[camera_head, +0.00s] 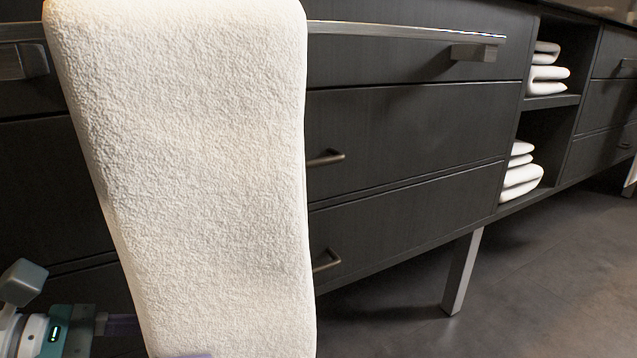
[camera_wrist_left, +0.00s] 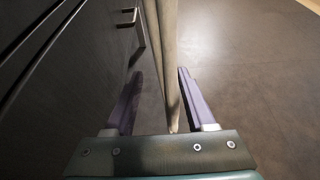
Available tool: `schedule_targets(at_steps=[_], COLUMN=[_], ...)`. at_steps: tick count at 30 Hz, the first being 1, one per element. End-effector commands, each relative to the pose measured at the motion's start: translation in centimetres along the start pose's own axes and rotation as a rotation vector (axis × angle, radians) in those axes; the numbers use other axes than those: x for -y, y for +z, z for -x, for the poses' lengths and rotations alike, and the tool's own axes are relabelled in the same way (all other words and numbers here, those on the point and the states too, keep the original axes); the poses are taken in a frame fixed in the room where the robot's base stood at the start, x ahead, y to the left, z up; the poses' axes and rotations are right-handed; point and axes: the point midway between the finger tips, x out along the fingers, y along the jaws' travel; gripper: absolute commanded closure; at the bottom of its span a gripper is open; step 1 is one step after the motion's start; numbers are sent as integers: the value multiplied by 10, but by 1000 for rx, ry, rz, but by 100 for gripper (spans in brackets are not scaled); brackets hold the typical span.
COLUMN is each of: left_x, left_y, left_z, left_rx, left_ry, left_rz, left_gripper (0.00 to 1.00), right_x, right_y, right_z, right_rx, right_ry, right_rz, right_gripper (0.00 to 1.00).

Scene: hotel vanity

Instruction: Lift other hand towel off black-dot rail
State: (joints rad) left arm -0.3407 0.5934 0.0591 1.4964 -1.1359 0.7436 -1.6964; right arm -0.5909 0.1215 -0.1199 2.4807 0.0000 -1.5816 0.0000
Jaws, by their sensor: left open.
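A white hand towel (camera_head: 200,150) hangs over a metal rail (camera_head: 410,33) on the front of the dark vanity, its folded top over the bar. No black dot shows on the visible part of the rail. My left gripper (camera_head: 160,338) is at the lower left, beside the towel's lower part, which partly hides it. In the left wrist view my left gripper (camera_wrist_left: 160,73) is open, and the towel (camera_wrist_left: 165,50), seen edge-on, hangs between its two purple fingers with gaps at the fingertips. My right gripper is not in view.
Dark drawers with handles (camera_head: 326,158) lie behind the towel. A drawer handle (camera_wrist_left: 129,17) shows close by in the left wrist view. Folded white towels (camera_head: 522,182) lie in open shelves at right. A vanity leg (camera_head: 463,272) stands on the clear grey floor (camera_head: 540,270).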

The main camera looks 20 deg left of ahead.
Motion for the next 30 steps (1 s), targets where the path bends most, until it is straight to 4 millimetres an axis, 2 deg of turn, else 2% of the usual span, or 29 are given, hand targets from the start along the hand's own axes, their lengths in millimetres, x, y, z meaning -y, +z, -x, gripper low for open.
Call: schedule_targets(at_steps=[3, 8, 17, 30], left_x=[2, 2, 3, 3], left_y=[-7, -6, -5, -5], left_z=[-21, -42, -46, -46], left_rx=[5, 4, 1, 1], left_ry=[0, 0, 0, 0], left_rz=[0, 0, 3, 3], left_gripper=[45, 45, 45, 94], right_x=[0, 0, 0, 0], right_y=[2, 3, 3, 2], right_z=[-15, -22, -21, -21], right_rx=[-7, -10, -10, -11], right_ry=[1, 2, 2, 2], right_rz=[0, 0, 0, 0], right_gripper=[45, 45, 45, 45])
